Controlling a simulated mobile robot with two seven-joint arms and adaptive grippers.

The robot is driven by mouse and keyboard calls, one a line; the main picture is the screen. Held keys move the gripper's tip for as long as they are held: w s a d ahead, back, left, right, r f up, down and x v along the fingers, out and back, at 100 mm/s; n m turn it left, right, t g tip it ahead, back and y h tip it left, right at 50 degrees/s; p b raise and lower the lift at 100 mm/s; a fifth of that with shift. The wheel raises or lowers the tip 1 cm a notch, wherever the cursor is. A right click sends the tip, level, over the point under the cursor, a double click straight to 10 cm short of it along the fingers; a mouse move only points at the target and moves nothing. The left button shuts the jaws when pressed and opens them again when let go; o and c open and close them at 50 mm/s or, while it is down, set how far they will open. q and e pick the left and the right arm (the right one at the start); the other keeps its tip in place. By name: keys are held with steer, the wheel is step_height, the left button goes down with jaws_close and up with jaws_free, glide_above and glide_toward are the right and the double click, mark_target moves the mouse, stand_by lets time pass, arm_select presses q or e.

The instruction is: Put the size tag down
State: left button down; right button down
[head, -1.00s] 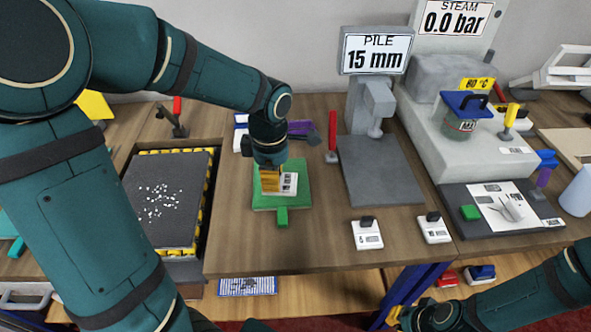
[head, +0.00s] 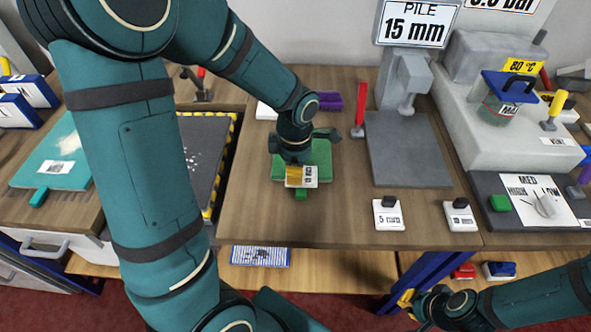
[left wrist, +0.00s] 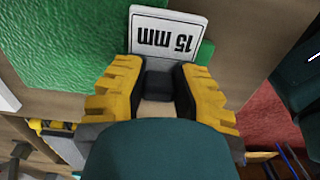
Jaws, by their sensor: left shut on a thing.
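The size tag (head: 309,179) is a white plate marked 15 mm, with a black grip block. My left gripper (head: 290,172) is shut on that block, its yellow fingers on either side. The left wrist view shows the tag (left wrist: 166,35) and the gripper (left wrist: 157,85) closer. The tag is over the front part of a green rug piece (head: 322,155) with a front tab; I cannot tell whether it touches. My right gripper (head: 406,299) is low at the bottom right, below the table front; its fingers are mostly hidden.
Two other white tags, one marked 5 mm (head: 388,214) and another (head: 460,216), stand on the table front. The pile gauge (head: 410,150), reading 15 mm, and a red upright (head: 360,110) are right of the green piece. Bare wood (head: 300,225) lies in front.

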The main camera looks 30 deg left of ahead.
arm_select(q)
steer(key=shift+r, duration=0.1)
steer(key=c, duration=1.1)
jaws_free()
steer(key=shift+f, duration=0.2)
steer(key=shift+c, duration=0.2)
steer(key=shift+o, duration=1.4)
steer(key=shift+r, duration=0.15)
steer(key=shift+r, duration=0.25)
step_height(320, 180, up, 12)
steer(key=p, duration=0.3)
steer(key=shift+f, duration=0.15)
